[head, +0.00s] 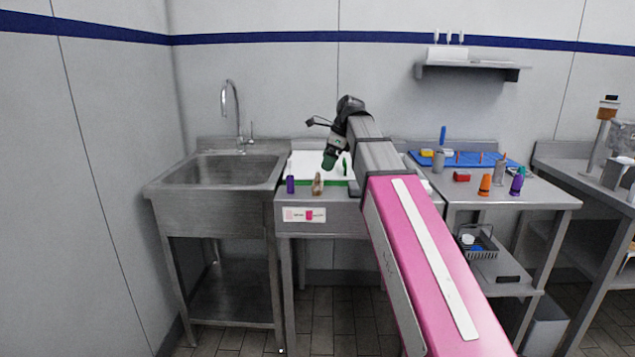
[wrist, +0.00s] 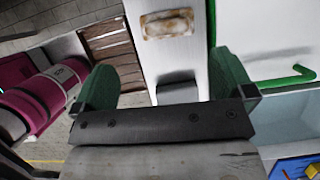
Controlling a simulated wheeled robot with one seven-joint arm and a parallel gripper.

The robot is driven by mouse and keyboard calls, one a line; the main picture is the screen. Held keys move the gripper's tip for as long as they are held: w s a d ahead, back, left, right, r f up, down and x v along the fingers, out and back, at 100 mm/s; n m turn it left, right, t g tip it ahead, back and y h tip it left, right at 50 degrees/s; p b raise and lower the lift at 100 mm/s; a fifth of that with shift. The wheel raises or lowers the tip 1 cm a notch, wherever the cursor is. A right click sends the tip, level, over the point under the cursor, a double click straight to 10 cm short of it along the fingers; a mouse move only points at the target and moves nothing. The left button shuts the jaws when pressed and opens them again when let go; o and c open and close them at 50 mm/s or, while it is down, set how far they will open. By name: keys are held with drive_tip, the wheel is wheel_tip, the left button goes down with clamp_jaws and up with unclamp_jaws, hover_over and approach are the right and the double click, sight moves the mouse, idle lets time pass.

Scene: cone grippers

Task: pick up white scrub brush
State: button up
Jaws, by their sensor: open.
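My gripper (head: 330,161) is above the white board with green trim in the head view, near the counter's front edge. In the wrist view my gripper (wrist: 163,62) has its green fingers wide apart with nothing between them. A whitish, brown-edged block (wrist: 168,23), which looks like the scrub brush, lies on the pale counter beyond the fingertips, apart from them. In the head view a small tan-brown item (head: 317,184) at the counter's front edge appears to be the same thing; its bristles cannot be made out.
A purple item (head: 291,184) stands left of the tan one. The white board (head: 305,164) lies behind them. A steel sink (head: 222,169) is at left. At right, a table carries a blue mat (head: 455,157), a red block (head: 461,176) and orange (head: 485,184) and purple (head: 517,181) items.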

sight(315, 183)
drive_tip(key=x, duration=0.6)
drive_tip(key=w+x, duration=0.1)
drive_tip(key=x, duration=0.3)
drive_tip(key=shift+a, duration=0.3)
drive_tip(key=shift+r, duration=0.1)
drive_tip(key=shift+c, duration=0.3)
drive_tip(key=c, duration=0.8)
